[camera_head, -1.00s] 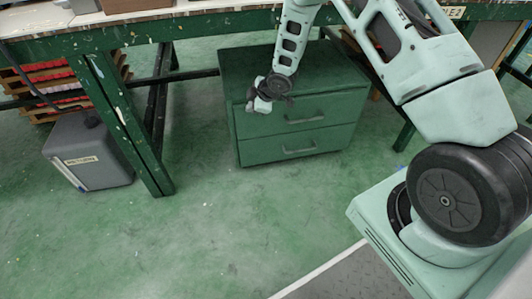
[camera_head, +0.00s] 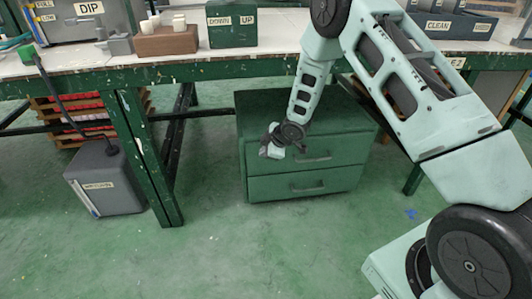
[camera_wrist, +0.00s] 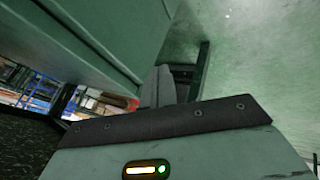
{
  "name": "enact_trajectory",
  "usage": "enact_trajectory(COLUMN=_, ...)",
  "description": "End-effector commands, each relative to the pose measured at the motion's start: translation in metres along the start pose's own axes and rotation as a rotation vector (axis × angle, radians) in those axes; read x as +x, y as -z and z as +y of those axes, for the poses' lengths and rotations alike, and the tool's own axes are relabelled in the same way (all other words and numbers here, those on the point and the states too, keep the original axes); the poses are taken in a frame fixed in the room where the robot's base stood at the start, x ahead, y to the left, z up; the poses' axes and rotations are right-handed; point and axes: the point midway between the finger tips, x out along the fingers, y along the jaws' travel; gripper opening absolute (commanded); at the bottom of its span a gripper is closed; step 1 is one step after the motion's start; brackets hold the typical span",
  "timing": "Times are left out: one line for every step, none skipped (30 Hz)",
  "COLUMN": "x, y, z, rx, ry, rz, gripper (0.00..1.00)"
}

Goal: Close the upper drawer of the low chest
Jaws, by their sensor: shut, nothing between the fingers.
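The low green chest (camera_head: 262,106) stands on the floor under the table, with two drawers. The upper drawer (camera_head: 345,150) has a bar handle and looks flush or nearly flush with the chest; I cannot tell if a small gap is left. The lower drawer (camera_head: 335,181) looks shut. My gripper (camera_head: 270,151) is shut and empty, in front of the left part of the upper drawer; contact cannot be made out. In the wrist view my gripper's fingers (camera_wrist: 165,86) are together, beside a green panelled surface.
A green table leg (camera_head: 147,160) stands left of the chest, with a grey labelled container (camera_head: 106,180) beyond it. The worktable edge (camera_head: 200,72) runs above the chest. The floor in front of the chest is clear.

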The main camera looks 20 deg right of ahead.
Motion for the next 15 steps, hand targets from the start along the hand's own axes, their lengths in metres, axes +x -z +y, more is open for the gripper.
enact_trajectory(x=-0.009, y=0.001, z=0.002, rx=0.001, ry=-0.002, rz=0.000, gripper=0.00)
enact_trajectory(x=-0.013, y=0.001, z=0.002, rx=0.001, ry=-0.001, rz=0.000, gripper=0.00)
enact_trajectory(x=-0.018, y=0.001, z=0.002, rx=0.000, ry=-0.002, rz=0.000, gripper=0.00)
enact_trajectory(x=-0.021, y=0.001, z=0.002, rx=0.000, ry=-0.002, rz=0.000, gripper=0.00)
enact_trajectory(x=-0.026, y=0.001, z=0.002, rx=0.000, ry=-0.002, rz=0.000, gripper=0.00)
enact_trajectory(x=-0.031, y=0.001, z=0.002, rx=0.000, ry=-0.001, rz=-0.001, gripper=0.00)
enact_trajectory(x=-0.035, y=0.001, z=0.002, rx=0.000, ry=-0.001, rz=-0.001, gripper=0.00)
enact_trajectory(x=-0.040, y=0.001, z=0.002, rx=0.000, ry=0.000, rz=-0.001, gripper=0.00)
enact_trajectory(x=-0.046, y=0.001, z=0.002, rx=0.000, ry=-0.001, rz=-0.001, gripper=0.00)
enact_trajectory(x=-0.051, y=0.001, z=0.002, rx=0.000, ry=-0.001, rz=-0.001, gripper=0.00)
enact_trajectory(x=-0.056, y=0.001, z=0.002, rx=0.001, ry=-0.001, rz=0.000, gripper=0.00)
enact_trajectory(x=-0.062, y=0.002, z=0.002, rx=0.001, ry=-0.001, rz=0.000, gripper=0.00)
enact_trajectory(x=-0.068, y=0.001, z=0.002, rx=0.001, ry=-0.001, rz=0.000, gripper=0.00)
enact_trajectory(x=-0.072, y=0.001, z=0.001, rx=0.001, ry=-0.001, rz=0.000, gripper=0.00)
enact_trajectory(x=-0.077, y=0.001, z=0.001, rx=0.001, ry=0.000, rz=-0.001, gripper=0.00)
